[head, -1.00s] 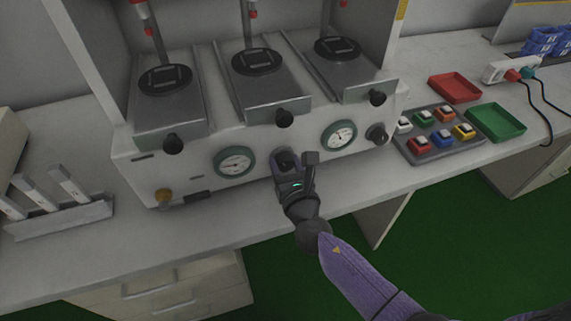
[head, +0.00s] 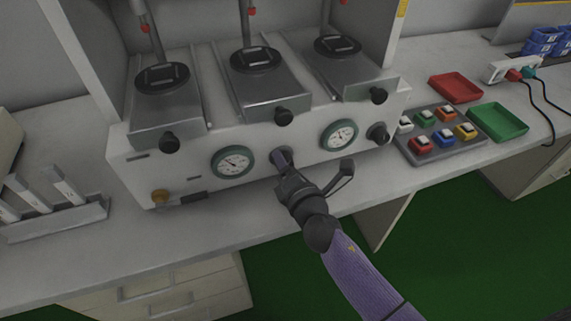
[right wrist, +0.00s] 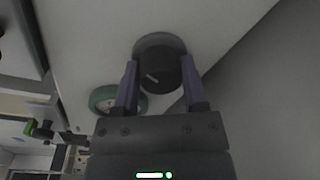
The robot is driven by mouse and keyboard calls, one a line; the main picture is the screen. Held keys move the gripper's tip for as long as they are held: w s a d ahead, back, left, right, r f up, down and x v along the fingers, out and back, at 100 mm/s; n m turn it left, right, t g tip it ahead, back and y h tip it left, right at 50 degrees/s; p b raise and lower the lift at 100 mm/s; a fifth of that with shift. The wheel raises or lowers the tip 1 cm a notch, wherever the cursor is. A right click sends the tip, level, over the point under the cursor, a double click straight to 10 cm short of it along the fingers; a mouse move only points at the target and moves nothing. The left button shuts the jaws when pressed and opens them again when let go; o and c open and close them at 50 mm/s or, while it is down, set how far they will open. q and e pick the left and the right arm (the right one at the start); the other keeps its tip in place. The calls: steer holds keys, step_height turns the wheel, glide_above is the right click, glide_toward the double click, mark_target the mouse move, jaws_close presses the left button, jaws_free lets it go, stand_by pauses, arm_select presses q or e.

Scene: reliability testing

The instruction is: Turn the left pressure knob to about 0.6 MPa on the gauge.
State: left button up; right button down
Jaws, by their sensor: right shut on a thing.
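The left gauge (head: 233,161), round with a green rim and white dial, sits on the front of the white machine. Its needle points up and to the left; the numbers are too small to read. The left pressure knob, black and round, is just right of this gauge, mostly hidden by my right gripper (head: 279,163) in the head view. My left gripper is out of view.
The right gauge (head: 339,134) and right knob (head: 377,133) are close by on the right. Three black knobs are above on the plates. A grey button box (head: 443,148), a red tray (head: 455,88) and a green tray (head: 497,121) stand to the right.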

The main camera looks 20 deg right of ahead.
steer(key=m, duration=0.3)
steer(key=shift+m, duration=0.3)
steer(key=m, duration=0.3)
steer(key=shift+y, duration=0.3)
steer(key=m, duration=0.4)
steer(key=shift+f+m+t+p, duration=0.1)
steer(key=shift+m+t+p, duration=0.2)
steer(key=shift+m, duration=0.5)
steer(key=shift+c, duration=0.7)
jaws_free()
